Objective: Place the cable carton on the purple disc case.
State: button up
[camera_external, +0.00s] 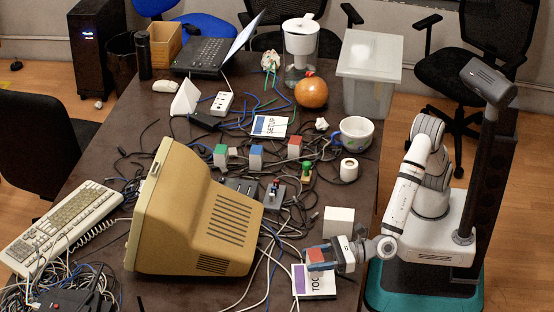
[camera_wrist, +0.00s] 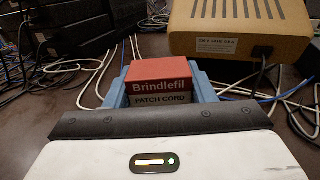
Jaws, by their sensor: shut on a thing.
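In the external view the carton's red top (camera_external: 315,255) shows at the table's front right. The purple disc case (camera_external: 317,283) lies flat there, white with a purple strip and dark letters. The carton and gripper overlap the case's far edge in the picture. I cannot tell whether the carton touches the case, which is not visible in the wrist view.
A beige monitor (camera_external: 196,212) stands left of the case. A white box (camera_external: 338,221) stands just behind my gripper. Loose cables cover much of the table. Further back are small red (camera_external: 294,148), blue (camera_external: 256,157) and green (camera_external: 220,155) cartons and a mug (camera_external: 354,132).

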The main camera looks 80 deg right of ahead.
jog(key=shift+f+b, duration=0.4)
jog(key=shift+f, duration=1.55)
jog(key=shift+f, duration=0.2)
jog(key=o, duration=1.1)
jog(key=shift+c, duration=0.2)
jog(key=shift+r, duration=0.1)
jog(key=shift+s+r, duration=0.1)
jog(key=shift+r, duration=0.1)
jog(key=p+v, duration=0.2)
jog(key=v, duration=1)
jog(key=shift+f, duration=0.1)
